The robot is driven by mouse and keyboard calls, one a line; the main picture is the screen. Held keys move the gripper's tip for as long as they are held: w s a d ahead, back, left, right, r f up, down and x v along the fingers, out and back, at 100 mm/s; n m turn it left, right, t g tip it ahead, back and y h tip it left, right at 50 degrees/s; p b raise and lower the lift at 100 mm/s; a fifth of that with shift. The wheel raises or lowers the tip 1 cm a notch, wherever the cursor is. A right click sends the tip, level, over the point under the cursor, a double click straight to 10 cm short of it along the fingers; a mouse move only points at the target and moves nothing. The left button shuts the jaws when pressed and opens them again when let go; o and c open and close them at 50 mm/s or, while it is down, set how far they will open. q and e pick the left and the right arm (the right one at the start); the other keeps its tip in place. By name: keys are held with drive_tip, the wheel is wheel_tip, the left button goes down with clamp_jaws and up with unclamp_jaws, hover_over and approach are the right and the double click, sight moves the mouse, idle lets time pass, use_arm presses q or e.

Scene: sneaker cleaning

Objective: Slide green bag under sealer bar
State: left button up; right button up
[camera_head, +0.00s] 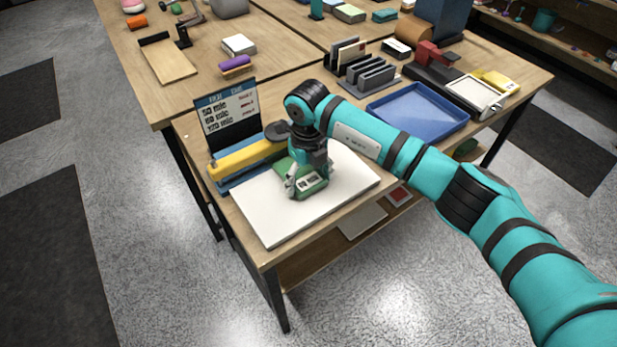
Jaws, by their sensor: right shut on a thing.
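The sealer (230,176) has a blue base and a yellow bar (245,158), and stands at the left of the table's near end. The green bag (309,187) lies on the white board (262,217) to the right of the sealer. My right gripper (293,186) reaches down over the bag from above and is shut on it. The gripper and wrist hide part of the bag and the right end of the bar. I cannot tell whether the bag's far edge is under the bar. My left gripper is not in view.
A sign (228,112) with times stands behind the sealer. A blue tray (420,108) lies at the right, with a grey file rack (368,76) behind it. A purple and yellow item (235,66) and a small white box (239,45) sit farther back. The board's front part is clear.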

idle(0.4)
drive_tip(key=o, duration=1.2)
drive_tip(key=shift+c, duration=0.2)
